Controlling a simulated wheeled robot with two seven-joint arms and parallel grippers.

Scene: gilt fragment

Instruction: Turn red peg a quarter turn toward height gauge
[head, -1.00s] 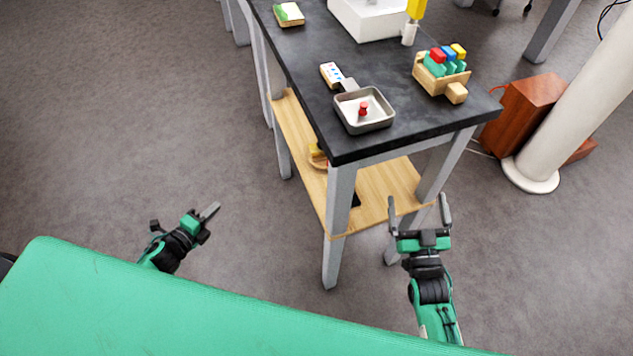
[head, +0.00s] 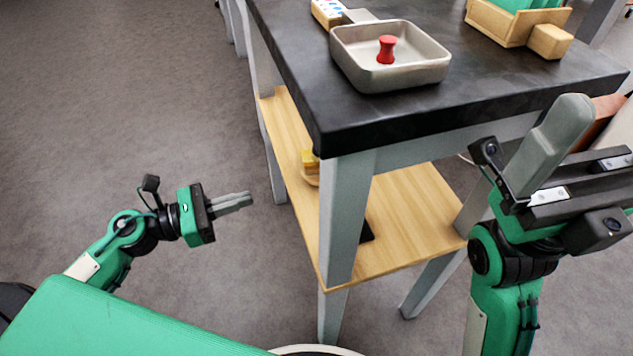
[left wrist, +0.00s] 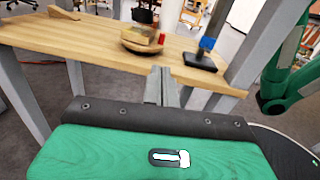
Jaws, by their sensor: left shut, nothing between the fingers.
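The red peg (head: 387,49) stands upright in a square grey metal tray (head: 395,80) near the front corner of the dark tabletop. My left gripper (head: 248,200) is shut and empty, left of the table and below its top, well apart from the peg; its closed fingers also show in the left wrist view (left wrist: 161,70). My right gripper (head: 600,130) is large at the right edge, in front of the table. One finger stands at the left end of its jaw bar, spread outward; the other is mostly cut off.
A wooden box with green pieces (head: 500,22) and a small block (head: 549,42) stand at the tabletop's back right. The lower wooden shelf (head: 415,215) holds a bowl-like item and a dark-based one.

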